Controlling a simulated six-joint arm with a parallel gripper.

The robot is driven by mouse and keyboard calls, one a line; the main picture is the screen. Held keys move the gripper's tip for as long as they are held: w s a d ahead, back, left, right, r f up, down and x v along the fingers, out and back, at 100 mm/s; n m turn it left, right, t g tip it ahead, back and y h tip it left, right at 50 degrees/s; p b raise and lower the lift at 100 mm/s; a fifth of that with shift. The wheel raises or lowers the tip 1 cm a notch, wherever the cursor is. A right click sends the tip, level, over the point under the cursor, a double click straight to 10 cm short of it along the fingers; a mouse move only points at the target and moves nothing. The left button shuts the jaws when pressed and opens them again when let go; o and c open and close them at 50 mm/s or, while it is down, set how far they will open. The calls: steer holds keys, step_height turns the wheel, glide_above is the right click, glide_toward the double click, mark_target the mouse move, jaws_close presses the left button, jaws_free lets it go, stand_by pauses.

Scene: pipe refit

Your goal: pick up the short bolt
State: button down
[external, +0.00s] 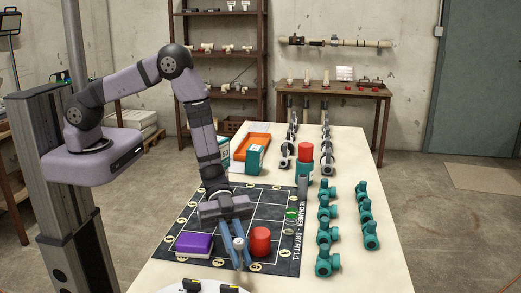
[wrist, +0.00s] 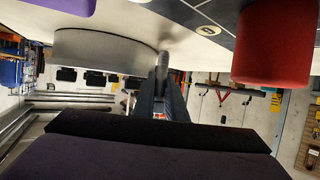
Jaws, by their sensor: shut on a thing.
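My gripper (external: 240,262) reaches down at the front edge of the dark mat, between a purple block (external: 193,244) and a red cylinder (external: 260,241). In the wrist view my gripper's fingers (wrist: 163,85) are close together, shut on a small grey piece (wrist: 163,60) that looks like the short bolt. Only a little of it shows between the fingertips, so its length and head are hard to tell. The purple block (wrist: 60,5) and red cylinder (wrist: 275,45) also show in the wrist view, on either side of the fingers and apart from them.
A pale round stand (external: 195,287) is at the table's front edge; its grey side (wrist: 100,50) is near the fingers in the wrist view. Several teal valves (external: 327,235) stand on the right. A red-topped canister (external: 304,165), boxes and grey fittings stand farther back.

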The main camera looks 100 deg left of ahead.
mark_target(239, 240)
steer(key=shift+r+b, duration=0.5)
steer(key=shift+r, duration=3)
steer(key=shift+r, duration=0.1)
